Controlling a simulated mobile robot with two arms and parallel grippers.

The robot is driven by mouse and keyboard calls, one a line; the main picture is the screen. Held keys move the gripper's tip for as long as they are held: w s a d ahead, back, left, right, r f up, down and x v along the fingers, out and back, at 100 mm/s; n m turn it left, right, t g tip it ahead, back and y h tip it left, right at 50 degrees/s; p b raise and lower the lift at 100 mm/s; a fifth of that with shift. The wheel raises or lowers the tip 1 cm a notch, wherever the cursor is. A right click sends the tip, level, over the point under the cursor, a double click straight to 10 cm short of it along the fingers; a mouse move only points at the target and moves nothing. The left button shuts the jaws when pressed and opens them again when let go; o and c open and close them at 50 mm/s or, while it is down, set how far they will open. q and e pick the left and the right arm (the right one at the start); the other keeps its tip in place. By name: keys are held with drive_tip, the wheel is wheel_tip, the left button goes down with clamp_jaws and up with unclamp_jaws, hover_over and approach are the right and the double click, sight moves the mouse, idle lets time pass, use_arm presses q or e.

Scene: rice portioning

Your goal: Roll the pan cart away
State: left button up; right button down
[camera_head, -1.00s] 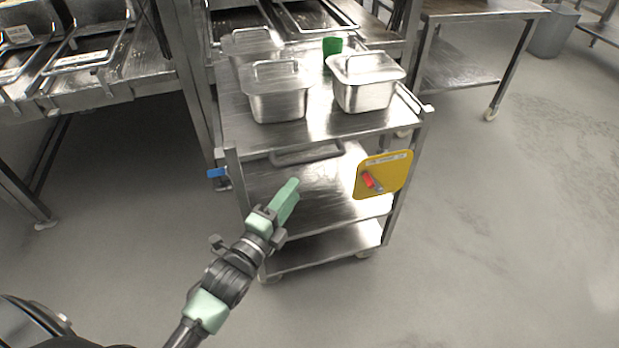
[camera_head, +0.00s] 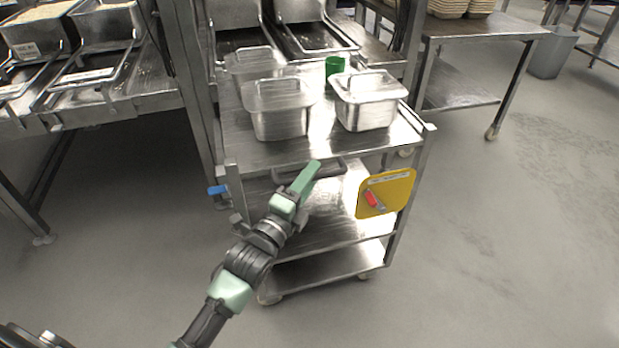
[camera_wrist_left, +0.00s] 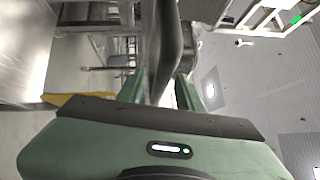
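The pan cart (camera_head: 300,150) is a steel trolley with a top and lower shelves, standing in front of a steel counter. Its handle (camera_head: 332,172) is a bar on the near side, just below the top; it shows dark in the left wrist view (camera_wrist_left: 166,50). My left gripper (camera_head: 312,170) is at the handle, covering part of it. In the wrist view its green fingers stand apart with the bar between them; it looks open, and I cannot tell whether either finger touches. My right gripper is not in view.
Lidded steel pans (camera_head: 280,108) (camera_head: 367,105) and a green cup (camera_head: 334,68) stand on the cart. A side table (camera_head: 480,30) stands back right. The floor right is clear.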

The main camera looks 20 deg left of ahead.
use_arm(q)
clamp_jaws()
idle(1.3)
